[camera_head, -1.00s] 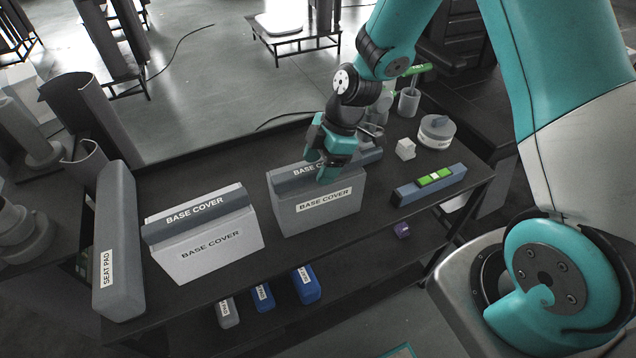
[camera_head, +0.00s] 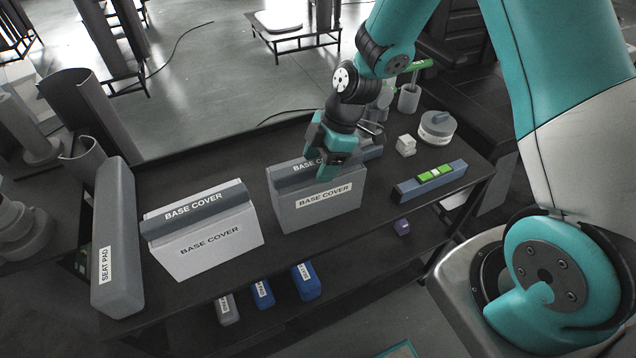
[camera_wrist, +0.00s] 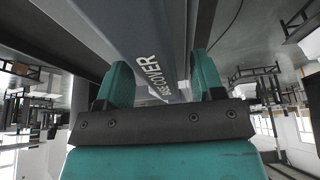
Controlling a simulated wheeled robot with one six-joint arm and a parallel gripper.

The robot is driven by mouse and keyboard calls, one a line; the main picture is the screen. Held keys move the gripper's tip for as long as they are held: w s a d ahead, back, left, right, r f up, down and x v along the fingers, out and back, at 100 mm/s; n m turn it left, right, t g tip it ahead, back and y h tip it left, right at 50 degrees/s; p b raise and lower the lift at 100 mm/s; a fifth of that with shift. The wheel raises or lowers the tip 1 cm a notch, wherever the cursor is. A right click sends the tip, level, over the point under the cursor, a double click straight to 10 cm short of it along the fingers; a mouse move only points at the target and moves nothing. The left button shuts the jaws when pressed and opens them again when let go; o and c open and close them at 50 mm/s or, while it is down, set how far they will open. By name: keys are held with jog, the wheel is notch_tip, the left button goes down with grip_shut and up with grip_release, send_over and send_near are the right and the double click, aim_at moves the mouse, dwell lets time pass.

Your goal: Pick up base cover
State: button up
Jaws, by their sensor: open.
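Two boxes labelled BASE COVER stand on the dark table. The light one (camera_head: 208,246) with a dark grey top strip is at left. The grey one (camera_head: 318,208) is in the middle, also with a dark grey top strip (camera_head: 290,178). My gripper (camera_head: 331,168) is at the right part of the grey box's top strip. In the wrist view, the open teal fingers (camera_wrist: 160,88) stand either side of the strip with its white BASE COVER lettering (camera_wrist: 152,68). I cannot tell whether the fingers touch it. My gripper hides part of the strip in the head view.
A long grey SEAT PAD block (camera_head: 118,240) stands at the table's left end. A blue-grey level (camera_head: 430,182) with green vials, a white cube (camera_head: 405,145), a round lidded container (camera_head: 436,130) and a cup (camera_head: 408,98) are at right. Blue blocks (camera_head: 306,282) lie on the lower shelf.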

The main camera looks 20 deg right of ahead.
jog(key=shift+c, duration=0.4)
grip_shut()
jog(key=shift+r+p, duration=0.4)
jog(key=shift+r, duration=0.05)
notch_tip(320, 180, up, 22)
jog(key=b, duration=0.1)
jog(key=shift+f, duration=0.15)
